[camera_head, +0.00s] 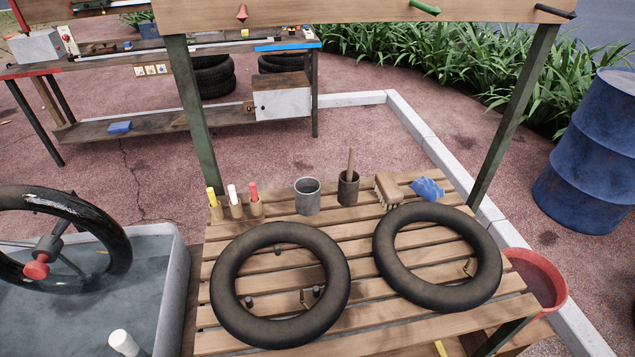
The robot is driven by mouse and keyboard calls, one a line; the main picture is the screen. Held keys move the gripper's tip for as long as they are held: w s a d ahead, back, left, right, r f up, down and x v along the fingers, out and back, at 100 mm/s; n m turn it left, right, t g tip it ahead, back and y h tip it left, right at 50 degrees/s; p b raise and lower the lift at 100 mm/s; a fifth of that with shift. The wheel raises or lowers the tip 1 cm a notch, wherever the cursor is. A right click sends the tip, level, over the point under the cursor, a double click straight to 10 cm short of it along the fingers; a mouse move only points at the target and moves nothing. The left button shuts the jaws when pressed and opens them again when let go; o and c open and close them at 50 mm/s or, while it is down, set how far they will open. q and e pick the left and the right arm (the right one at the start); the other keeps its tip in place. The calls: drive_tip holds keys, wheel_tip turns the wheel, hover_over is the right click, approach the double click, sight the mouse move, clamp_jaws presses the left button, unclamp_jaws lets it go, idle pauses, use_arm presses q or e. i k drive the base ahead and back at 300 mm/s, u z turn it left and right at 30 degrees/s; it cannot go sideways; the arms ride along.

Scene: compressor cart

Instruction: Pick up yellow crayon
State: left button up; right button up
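The yellow crayon (211,196) stands nearly upright, tilted slightly, in a small wooden holder (217,212) at the back left corner of the slatted wooden table (365,228). Its upper part shows; its lower end is hidden in the holder. A white crayon (232,194) and a red crayon (253,191) stand in similar holders just to its right. Neither of my grippers is in view.
A grey metal cup (307,197), a brown cup with a stick (348,188), a brush (387,189) and a blue cloth (427,189) line the table's back. Two black tubes (230,318) (487,284) cover its front. Green posts (190,112) (514,112) rise behind. A water tub (178,290) stands left.

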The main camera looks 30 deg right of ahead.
sight(209, 192)
drive_tip(key=z, duration=0.8)
drive_tip(key=i, duration=0.4)
